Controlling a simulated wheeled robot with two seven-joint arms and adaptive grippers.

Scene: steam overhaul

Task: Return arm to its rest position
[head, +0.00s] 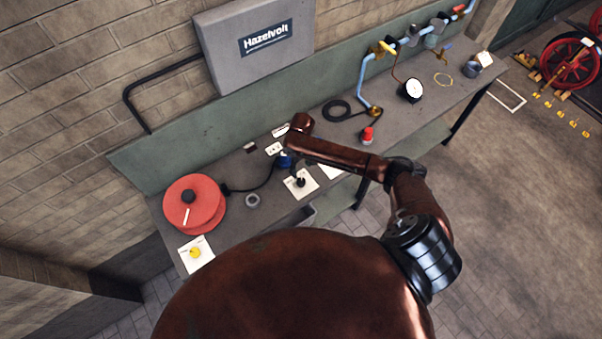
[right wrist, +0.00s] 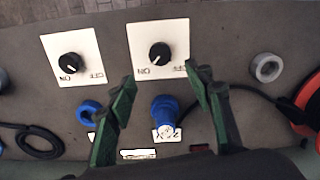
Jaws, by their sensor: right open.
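My right arm (head: 340,155) reaches out over the workbench, its wrist above the middle of the bench. In the head view, its gripper is mostly hidden by the wrist. In the right wrist view, the right gripper (right wrist: 160,76) is open, its two green-padded fingers apart with nothing held between them. A blue connector (right wrist: 165,108) with a black cable lies below and between the fingers, apart from them as far as I can see. It also shows in the head view (head: 285,161). I cannot tell whether it is seated in anything. My left gripper is not in view.
The workbench (head: 232,232) holds a red cable reel (head: 194,204), white-plated black knobs (right wrist: 160,57) (right wrist: 71,64), a grey ring (right wrist: 267,68), a second blue fitting (right wrist: 88,112) and a red-topped object (head: 367,136). Blue pipework with a gauge (head: 411,90) stands farther right. Open floor (head: 510,220) lies right.

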